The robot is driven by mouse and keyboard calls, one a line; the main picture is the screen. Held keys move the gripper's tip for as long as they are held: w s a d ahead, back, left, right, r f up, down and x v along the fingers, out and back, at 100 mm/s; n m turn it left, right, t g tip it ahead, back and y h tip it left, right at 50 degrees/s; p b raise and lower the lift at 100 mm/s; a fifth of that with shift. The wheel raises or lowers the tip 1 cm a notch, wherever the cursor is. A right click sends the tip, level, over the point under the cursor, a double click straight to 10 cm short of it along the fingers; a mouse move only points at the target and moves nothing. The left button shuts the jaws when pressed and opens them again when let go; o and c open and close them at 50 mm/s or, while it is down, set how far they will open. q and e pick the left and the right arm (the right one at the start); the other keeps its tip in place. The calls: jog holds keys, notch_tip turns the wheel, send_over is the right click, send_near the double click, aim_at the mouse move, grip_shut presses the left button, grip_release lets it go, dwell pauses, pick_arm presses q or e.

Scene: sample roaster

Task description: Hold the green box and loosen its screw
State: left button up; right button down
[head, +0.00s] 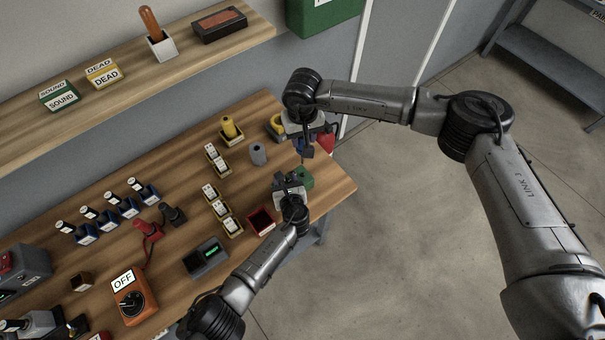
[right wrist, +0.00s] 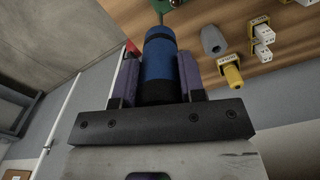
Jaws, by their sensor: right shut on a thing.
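The green box (head: 306,177) sits near the right end of the wooden table; a green corner also shows at the top of the right wrist view (right wrist: 175,3). My left gripper (head: 292,182) is right at the box, coming from the front; its fingers are too small and covered to tell whether they grip it. My right gripper (head: 304,146) is above and behind the box. In the right wrist view it is shut on the blue handle of a screwdriver (right wrist: 159,62), pointing toward the box.
A grey cylinder (head: 258,154) and a yellow-handled piece (head: 229,128) stand left of the box. A shelf (head: 140,82) runs behind. Floor lies open to the right.

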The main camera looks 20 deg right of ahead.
pick_arm(q)
jog(key=v, duration=1.2)
dwell(0.3)
